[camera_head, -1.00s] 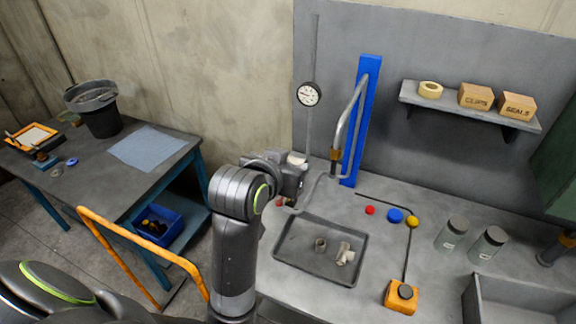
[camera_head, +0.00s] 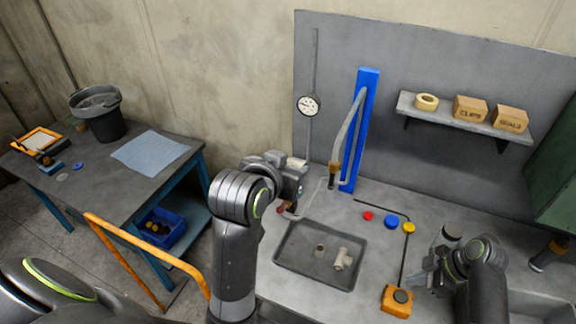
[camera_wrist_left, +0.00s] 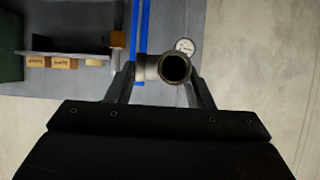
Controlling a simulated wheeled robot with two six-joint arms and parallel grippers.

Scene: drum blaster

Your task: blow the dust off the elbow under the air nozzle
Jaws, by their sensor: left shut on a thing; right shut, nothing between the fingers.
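My left gripper (camera_wrist_left: 162,80) is shut on a grey pipe elbow (camera_wrist_left: 163,67), whose round dark opening shows in the left wrist view. In the head view the left hand (camera_head: 288,178) is beyond the tray and left of the air nozzle (camera_head: 335,172), which hangs from a bent pipe with a brass collar; the elbow is hidden there. Dust on the elbow cannot be made out. My right gripper (camera_head: 423,278) is shut and empty, just right of an orange box (camera_head: 396,302) with a black button.
A dark tray (camera_head: 290,265) holds a pale tee (camera_head: 343,259) and a small ring-like fitting (camera_head: 319,250). Red, blue (camera_head: 390,222) and yellow knobs are on the bench. A blue post (camera_head: 360,130) and gauge (camera_head: 308,105) stand behind. A shelf (camera_head: 420,115) bears boxes.

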